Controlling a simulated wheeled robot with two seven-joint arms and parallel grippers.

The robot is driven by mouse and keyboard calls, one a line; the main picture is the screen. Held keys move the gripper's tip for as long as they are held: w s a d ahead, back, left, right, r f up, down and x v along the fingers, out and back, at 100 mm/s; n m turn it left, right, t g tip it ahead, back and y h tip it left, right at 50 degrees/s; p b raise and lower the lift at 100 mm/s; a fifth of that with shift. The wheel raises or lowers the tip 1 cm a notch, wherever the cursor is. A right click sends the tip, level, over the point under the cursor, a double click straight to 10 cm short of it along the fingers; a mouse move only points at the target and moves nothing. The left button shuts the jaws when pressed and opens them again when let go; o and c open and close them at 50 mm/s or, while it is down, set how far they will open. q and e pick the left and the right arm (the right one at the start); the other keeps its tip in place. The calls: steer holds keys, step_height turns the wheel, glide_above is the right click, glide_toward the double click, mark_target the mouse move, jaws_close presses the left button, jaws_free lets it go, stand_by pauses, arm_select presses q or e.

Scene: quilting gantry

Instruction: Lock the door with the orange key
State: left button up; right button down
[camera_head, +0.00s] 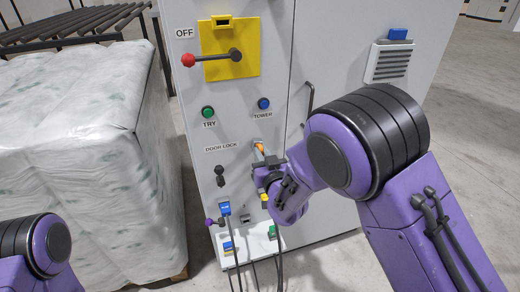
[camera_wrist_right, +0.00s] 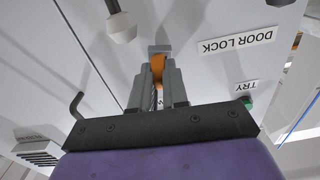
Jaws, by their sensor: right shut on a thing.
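The orange key (camera_head: 259,147) is at the grey cabinet's front, right of the DOOR LOCK label (camera_head: 220,148). My right gripper (camera_head: 262,162) is shut on it. In the right wrist view the orange key (camera_wrist_right: 157,66) sits between the two grey fingers, its far end against a small grey block (camera_wrist_right: 160,48) on the panel. How deep the key sits in the block is hidden. The cabinet door (camera_head: 340,110) looks closed, with a dark bar handle (camera_head: 309,100). Only a part of my left arm shows at the lower left; its gripper is out of view.
A yellow plate (camera_head: 215,68) carries a red-knobbed lever (camera_head: 188,60) beside an OFF label. Green (camera_head: 208,112) and blue (camera_head: 264,103) buttons are above the lock. Plugs with cables hang below. A wrapped pallet load (camera_head: 80,140) stands close on the left.

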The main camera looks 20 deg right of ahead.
steer(key=c, duration=1.6)
jaws_free()
steer(key=shift+n, duration=1)
steer(key=o, duration=0.5)
steer(key=shift+a, duration=0.1)
steer(key=shift+o, duration=0.2)
steer(key=shift+m, duration=0.3)
